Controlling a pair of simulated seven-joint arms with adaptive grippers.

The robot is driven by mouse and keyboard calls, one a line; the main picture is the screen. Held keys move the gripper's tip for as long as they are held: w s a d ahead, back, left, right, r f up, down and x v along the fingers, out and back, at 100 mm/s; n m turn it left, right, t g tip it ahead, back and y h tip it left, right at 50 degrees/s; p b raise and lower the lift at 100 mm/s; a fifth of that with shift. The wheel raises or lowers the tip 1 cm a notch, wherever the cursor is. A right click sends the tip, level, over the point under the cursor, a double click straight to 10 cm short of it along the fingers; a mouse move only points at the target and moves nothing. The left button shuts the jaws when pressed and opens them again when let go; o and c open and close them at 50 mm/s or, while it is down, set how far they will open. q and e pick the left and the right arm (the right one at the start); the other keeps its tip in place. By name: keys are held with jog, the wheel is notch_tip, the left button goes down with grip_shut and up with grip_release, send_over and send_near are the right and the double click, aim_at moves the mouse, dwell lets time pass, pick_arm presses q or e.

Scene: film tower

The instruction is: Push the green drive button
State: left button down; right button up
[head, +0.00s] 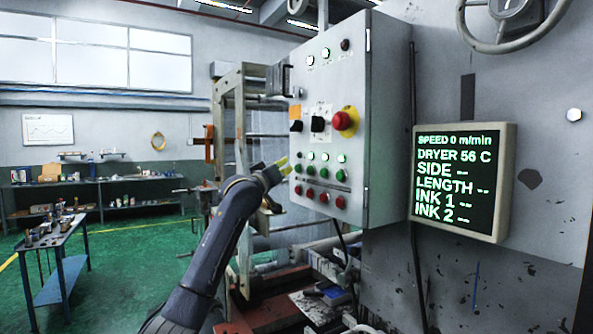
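The grey control box (385,120) hangs on the machine right of centre, its button face turned to the left. A row of green buttons (325,172) runs across its lower half, below a row of paler lamps and above a row of red buttons (324,197). The labels are too small to read, so I cannot tell which green button is the drive one. Contact and finger opening are unclear. My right gripper is out of view.
A red emergency stop (346,121) on a yellow base and a black rotary switch (318,124) stick out above the buttons. The display (461,182) reads SPEED 0 m/min. A metal frame (243,170) stands behind my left arm. A table (52,238) is far left.

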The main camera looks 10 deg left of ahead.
pick_arm(q)
jog(key=shift+w+d, duration=0.15)
dwell(1.5)
jog(key=shift+w+d, duration=0.15)
jog(key=shift+d, duration=0.05)
